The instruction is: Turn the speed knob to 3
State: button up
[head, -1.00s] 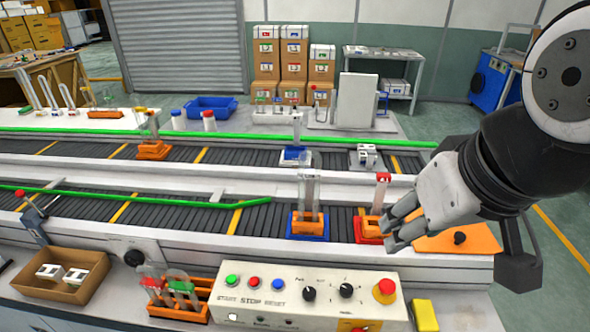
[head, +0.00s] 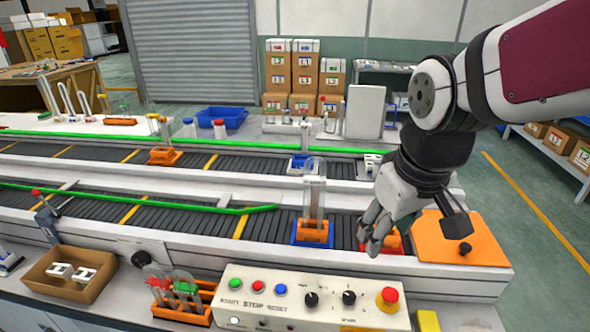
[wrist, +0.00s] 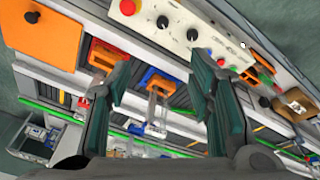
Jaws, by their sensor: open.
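The cream control panel (head: 270,312) stands at the front of the conveyor. It carries two black knobs: a left knob (head: 311,299) and a right knob (head: 348,297) with small marks around it, too small to read. I cannot read which is labelled speed. In the wrist view the knobs (wrist: 163,21) and (wrist: 192,34) show at the top, beyond my fingertips. My gripper (head: 368,237) is open and empty above the near conveyor, behind and above the panel, touching neither knob. Its two fingers (wrist: 160,68) are spread wide in the wrist view.
A red emergency button (head: 387,298) sits right of the knobs; green, red and blue buttons (head: 257,287) sit left. An orange block with a clear tube (head: 314,225) stands on the near conveyor, left of my gripper. A yellow block (head: 428,321) lies right of the panel.

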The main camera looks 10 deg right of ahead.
aim_at(349, 295)
jog(key=w+f+n+g, duration=0.1)
jog(key=w+f, duration=0.1)
jog(key=f, duration=0.7)
jog(key=w+f+n+g+b, duration=0.1)
jog(key=w+f, duration=0.2)
jog(key=f, duration=0.7)
jog(key=w+f+n+g, duration=0.1)
jog(key=w+f+n, duration=0.1)
jog(key=f, duration=0.8)
jog(key=shift+w, duration=0.75)
jog(key=shift+c, duration=0.4)
grip_shut()
